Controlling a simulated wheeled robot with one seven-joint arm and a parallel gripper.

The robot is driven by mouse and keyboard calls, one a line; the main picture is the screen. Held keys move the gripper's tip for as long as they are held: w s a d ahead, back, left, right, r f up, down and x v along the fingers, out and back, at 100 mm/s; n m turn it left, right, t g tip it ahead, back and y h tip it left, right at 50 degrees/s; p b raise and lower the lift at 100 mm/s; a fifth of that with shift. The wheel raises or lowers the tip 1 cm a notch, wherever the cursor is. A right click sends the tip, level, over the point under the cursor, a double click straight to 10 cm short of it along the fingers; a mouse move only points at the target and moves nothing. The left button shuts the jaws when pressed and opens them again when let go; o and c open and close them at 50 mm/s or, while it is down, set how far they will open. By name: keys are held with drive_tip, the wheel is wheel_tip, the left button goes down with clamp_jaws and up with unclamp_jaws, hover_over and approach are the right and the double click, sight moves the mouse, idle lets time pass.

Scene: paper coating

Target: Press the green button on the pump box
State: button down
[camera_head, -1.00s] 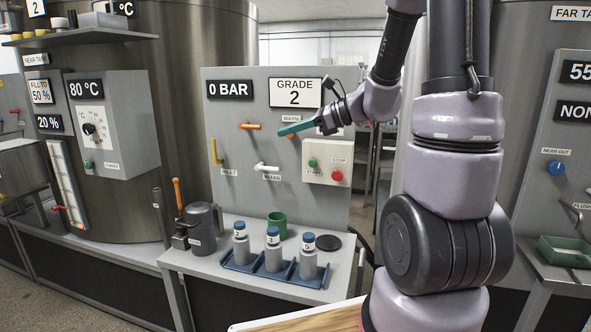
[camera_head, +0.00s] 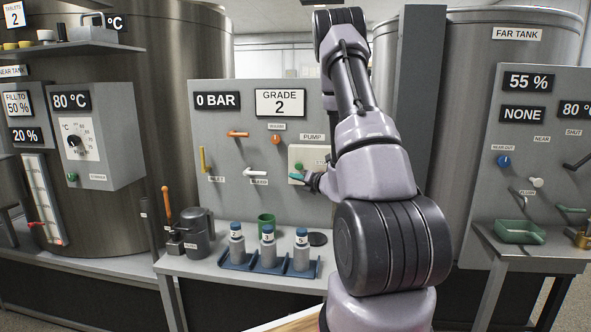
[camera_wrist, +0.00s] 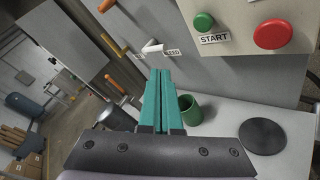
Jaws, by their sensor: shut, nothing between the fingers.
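The pump box (camera_head: 308,155) is a cream box on the grey panel, under a PUMP label; my arm hides its right part in the head view. In the wrist view the green button (camera_wrist: 203,22), labelled START, sits on the box (camera_wrist: 225,45) left of a larger red button (camera_wrist: 273,34). My gripper (camera_head: 296,177) is at the box's lower left in the head view, with its green fingers shut together and empty. In the wrist view the fingertips (camera_wrist: 160,72) appear below and left of the green button, apart from it in the picture.
A white BLEED lever (camera_head: 255,172) and orange handle (camera_head: 238,133) stick out of the panel left of the box. Below, a bench holds a green cup (camera_head: 267,221), a blue rack (camera_head: 237,262) with bottles, a dark disc (camera_head: 317,239) and a grey jug (camera_head: 199,235).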

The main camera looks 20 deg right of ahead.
sight(300, 169)
drive_tip(key=shift+w+d, duration=0.8)
drive_tip(key=shift+w, duration=0.4)
drive_tip(key=shift+w+d, duration=0.85)
drive_tip(key=shift+w, duration=0.4)
drive_tip(key=shift+w+d, duration=0.8)
drive_tip(key=shift+w, duration=0.4)
drive_tip(key=shift+w, duration=0.1)
drive_tip(key=shift+w+d, duration=0.25)
drive_tip(key=shift+w+d, duration=0.25)
drive_tip(key=shift+w, duration=0.15)
idle(0.5)
drive_tip(key=shift+s+a, duration=0.5)
drive_tip(key=shift+s, duration=0.25)
drive_tip(key=shift+s+a+r, duration=0.1)
drive_tip(key=shift+s+a, duration=0.6)
drive_tip(key=shift+s, duration=0.35)
drive_tip(key=shift+s+a, duration=0.7)
drive_tip(key=shift+s, duration=0.3)
